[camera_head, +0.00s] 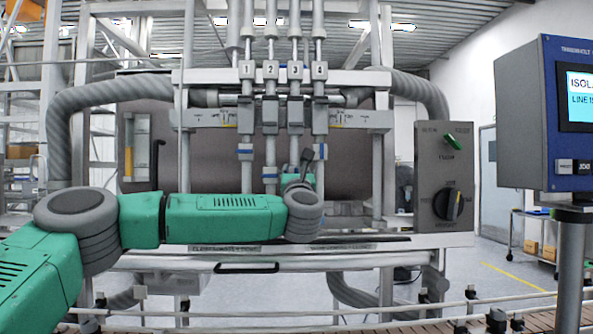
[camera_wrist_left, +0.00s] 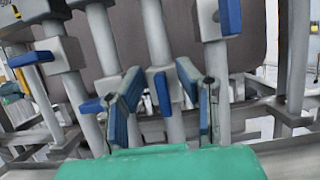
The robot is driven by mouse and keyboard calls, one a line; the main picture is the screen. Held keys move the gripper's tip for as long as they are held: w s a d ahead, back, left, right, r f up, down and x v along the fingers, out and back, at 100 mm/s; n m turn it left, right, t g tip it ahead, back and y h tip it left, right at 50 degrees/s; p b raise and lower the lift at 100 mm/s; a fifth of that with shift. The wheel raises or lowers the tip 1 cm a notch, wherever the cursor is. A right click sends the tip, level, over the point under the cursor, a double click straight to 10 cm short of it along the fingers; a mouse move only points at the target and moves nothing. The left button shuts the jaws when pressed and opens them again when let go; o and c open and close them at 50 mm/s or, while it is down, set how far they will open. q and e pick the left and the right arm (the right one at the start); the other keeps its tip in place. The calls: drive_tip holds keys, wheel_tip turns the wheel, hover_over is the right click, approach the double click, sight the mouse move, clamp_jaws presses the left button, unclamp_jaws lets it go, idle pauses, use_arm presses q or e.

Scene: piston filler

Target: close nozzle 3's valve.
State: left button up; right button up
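Four numbered nozzles hang in a row in the head view. Nozzle 3 (camera_head: 295,115) is third from the left, and its lower part is hidden behind my left gripper (camera_head: 304,167). In the left wrist view, the left gripper (camera_wrist_left: 160,82) is open, its blue-padded fingers spread. A grey valve block with a blue handle (camera_wrist_left: 163,93), apparently nozzle 3's, shows between the fingers with visible gaps on both sides. I cannot tell how deep the handle lies between them. My right gripper is in neither view.
Neighbouring blue handles flank the left gripper: nozzle 2's (camera_wrist_left: 92,106) to the left and nozzle 4's (camera_wrist_left: 230,15) to the upper right. A grey control box (camera_head: 445,178) with a knob and a screen panel (camera_head: 550,115) stand right. A rail (camera_head: 300,262) crosses below.

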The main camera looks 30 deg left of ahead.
use_arm(q)
drive_tip(key=shift+w+r, duration=0.1)
drive_tip(key=shift+w, duration=0.05)
clamp_jaws()
